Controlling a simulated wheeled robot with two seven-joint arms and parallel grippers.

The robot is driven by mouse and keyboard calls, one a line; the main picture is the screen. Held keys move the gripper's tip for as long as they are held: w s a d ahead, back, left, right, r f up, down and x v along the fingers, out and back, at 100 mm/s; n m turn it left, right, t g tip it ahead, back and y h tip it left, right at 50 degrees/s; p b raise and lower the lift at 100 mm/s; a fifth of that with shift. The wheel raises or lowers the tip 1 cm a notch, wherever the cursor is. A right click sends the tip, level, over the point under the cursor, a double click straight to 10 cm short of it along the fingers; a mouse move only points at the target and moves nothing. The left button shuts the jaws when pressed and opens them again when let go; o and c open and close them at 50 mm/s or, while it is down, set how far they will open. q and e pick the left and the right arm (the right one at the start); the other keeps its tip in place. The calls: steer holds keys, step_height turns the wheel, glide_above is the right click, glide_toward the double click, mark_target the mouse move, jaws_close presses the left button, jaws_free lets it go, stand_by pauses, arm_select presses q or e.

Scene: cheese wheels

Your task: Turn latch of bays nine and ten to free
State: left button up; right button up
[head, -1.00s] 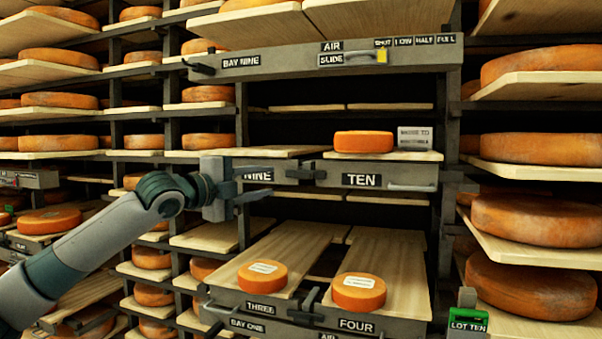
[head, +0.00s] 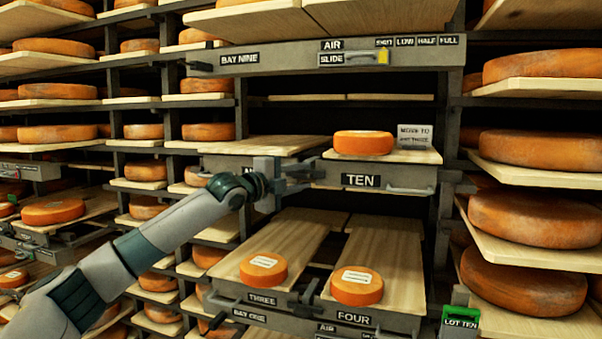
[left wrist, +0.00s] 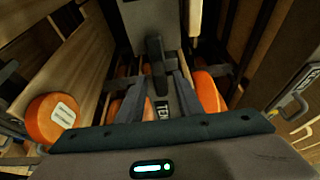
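The latch of bays nine and ten is a dark bar on the grey front rail (head: 408,178), between the NINE and TEN labels. In the head view my left gripper (head: 305,175) is in front of the latch and mostly hides it, along with the NINE label. The TEN label (head: 360,180) is clear. In the left wrist view my left gripper (left wrist: 158,90) is open, with its fingers apart, and the dark latch (left wrist: 155,58) shows upright ahead between them. Whether the fingers touch it, I cannot tell. My right gripper is not in view.
An orange cheese wheel (head: 363,143) and a small sign (head: 414,137) stand on the board above TEN. Below, cheeses sit on the THREE (head: 263,269) and FOUR (head: 357,287) boards. A handle (head: 408,190) juts out right of TEN. A green LOT TEN tag (head: 461,321) is lower right.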

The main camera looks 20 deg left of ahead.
arm_select(q)
steer(key=shift+c, duration=0.4)
jaws_close()
